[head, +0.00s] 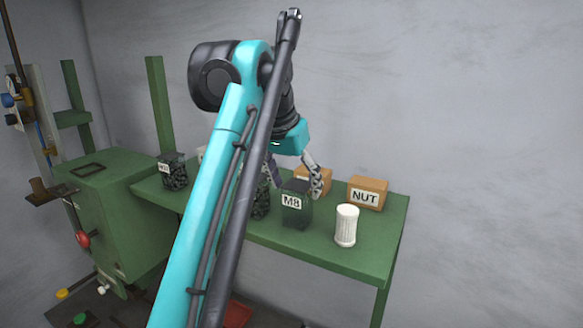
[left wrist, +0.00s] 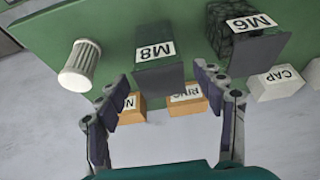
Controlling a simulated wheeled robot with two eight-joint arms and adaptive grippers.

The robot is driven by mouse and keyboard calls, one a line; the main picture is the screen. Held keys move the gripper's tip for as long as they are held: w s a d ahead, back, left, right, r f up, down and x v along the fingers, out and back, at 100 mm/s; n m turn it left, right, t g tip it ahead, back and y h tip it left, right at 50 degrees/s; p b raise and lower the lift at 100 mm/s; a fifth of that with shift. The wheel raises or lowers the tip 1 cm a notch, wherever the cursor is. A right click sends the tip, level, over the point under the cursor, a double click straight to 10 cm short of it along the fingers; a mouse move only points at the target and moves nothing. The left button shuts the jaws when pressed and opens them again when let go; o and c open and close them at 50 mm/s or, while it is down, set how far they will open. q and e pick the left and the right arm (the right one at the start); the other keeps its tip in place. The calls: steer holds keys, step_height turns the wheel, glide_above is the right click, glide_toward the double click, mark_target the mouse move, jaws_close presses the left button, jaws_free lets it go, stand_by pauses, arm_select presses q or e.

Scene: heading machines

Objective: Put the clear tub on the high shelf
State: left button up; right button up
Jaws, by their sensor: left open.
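A see-through tub labelled M8 (head: 296,212) stands upright on the green bench; it also shows in the left wrist view (left wrist: 158,75). More dark see-through tubs stand to its left: one labelled M6 (left wrist: 243,40) holding dark pieces, partly hidden by my arm in the head view, and one at the far left (head: 173,172). My left gripper (head: 297,180) is open and empty, pointing down above and behind the M8 tub. In the left wrist view its fingers (left wrist: 158,85) are spread at either side of that tub's near end. I cannot pick out a high shelf.
A ribbed white cylinder (head: 346,226) stands right of the M8 tub on the green bench (head: 385,235). Behind are a NUT box (head: 367,193), a RING box (left wrist: 188,101) and a white CAP box (left wrist: 277,84). A green machine (head: 120,190) stands at the left. A grey wall is behind.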

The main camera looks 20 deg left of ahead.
arm_select(q)
steer(key=p+v, duration=0.1)
steer(key=v, duration=0.4)
steer(key=shift+w, duration=0.1)
arm_select(e)
steer(key=shift+r, duration=0.55)
arm_select(q)
steer(key=shift+f, duration=0.1)
